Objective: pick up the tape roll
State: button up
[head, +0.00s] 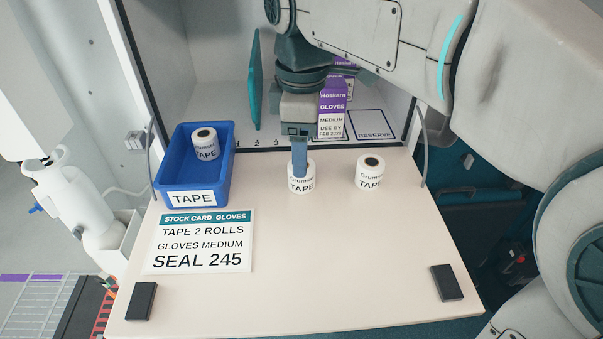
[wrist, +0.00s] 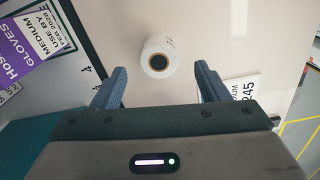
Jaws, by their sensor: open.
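A white tape roll (head: 302,185) stands upright on the pale table, just below my gripper (head: 299,165). In the head view a blue finger overlaps its top. In the wrist view a tape roll (wrist: 160,56) with a dark core sits ahead of and between the two spread fingers of my gripper (wrist: 160,72), with clear space on both sides. It appears to be the same roll. A second tape roll (head: 370,173) stands to the right on the table. A third roll (head: 205,144) stands in the blue bin (head: 178,180) labelled TAPE.
A stock card (head: 203,241) lies left of centre. Two black blocks (head: 141,301) (head: 447,283) lie near the table's front corners. Purple-and-white glove boxes (head: 332,108) stand in the cabinet behind my arm. The table's front middle is bare.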

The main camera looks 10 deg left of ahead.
aim_at(300, 186)
notch_tip(300, 186, down, 5)
jog(key=shift+w+f+p, duration=0.1)
jog(key=shift+p, duration=0.3)
jog(key=shift+c, duration=0.2)
jog(key=c, duration=1)
